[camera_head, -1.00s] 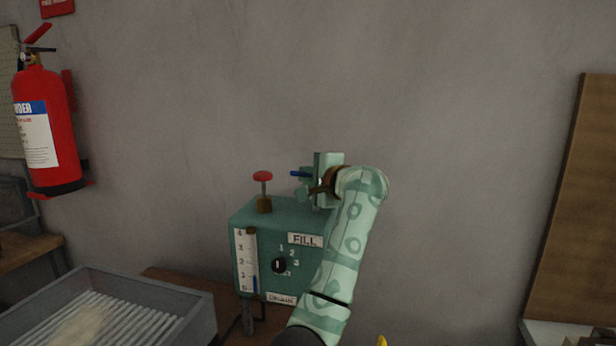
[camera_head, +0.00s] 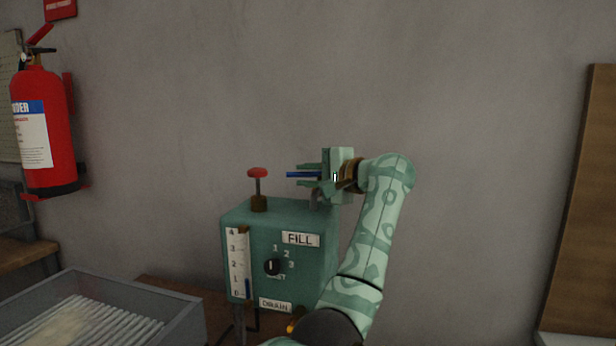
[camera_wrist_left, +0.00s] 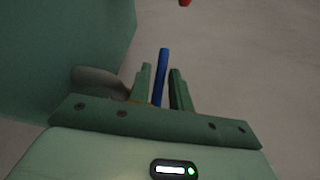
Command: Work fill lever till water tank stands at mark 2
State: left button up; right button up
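The water tank (camera_head: 310,262) is a green box with a FILL plate, a dial and a DRAIN plate. Its white gauge (camera_head: 238,262) has marks 0 to 4, and the short blue column stands at about mark 1. The blue fill lever (camera_head: 296,175) sticks out to the left above the tank. My left gripper (camera_head: 310,174) is around it, one finger above and one below, with small gaps showing. In the left wrist view the blue lever (camera_wrist_left: 161,76) runs between the fingers. My right gripper is out of view.
A red-topped knob (camera_head: 257,174) stands on the tank, left of the lever. A grey tray with ridges (camera_head: 180,320) sits at lower left. A fire extinguisher (camera_head: 44,130) hangs on the left wall. A brown board (camera_head: 585,210) leans at the right. The wall between is clear.

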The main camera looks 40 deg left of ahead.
pick_arm(q)
jog(key=w+d+r+p, duration=0.1)
jog(key=d+r+p, duration=0.1)
jog(key=d, duration=1.4)
jog(key=shift+w+r, duration=0.1)
dwell(6.3)
